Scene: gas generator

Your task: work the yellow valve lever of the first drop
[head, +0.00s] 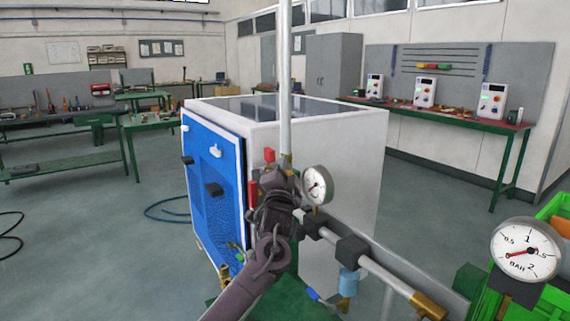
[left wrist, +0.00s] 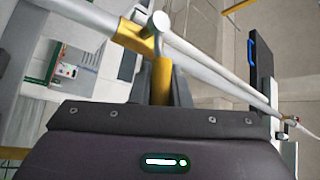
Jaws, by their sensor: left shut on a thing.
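My left gripper (head: 277,182) reaches in from the lower left in the head view, up to the vertical pipe (head: 285,80). In the left wrist view the yellow valve lever (left wrist: 161,82) stands between the dark fingers (left wrist: 160,88) of my left gripper, which are shut on it. Just beyond it, a yellow-brass fitting (left wrist: 133,37) joins the pale pipe (left wrist: 205,70). In the head view my gripper covers most of the lever and valve. My right gripper is not in view.
A pressure gauge (head: 317,185) sits close to the right of my gripper, and a larger gauge (head: 527,250) is at lower right. A horizontal pipe (head: 385,272) runs right. The white and blue cabinet (head: 345,150) stands behind. A red part (head: 269,155) is beside the pipe.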

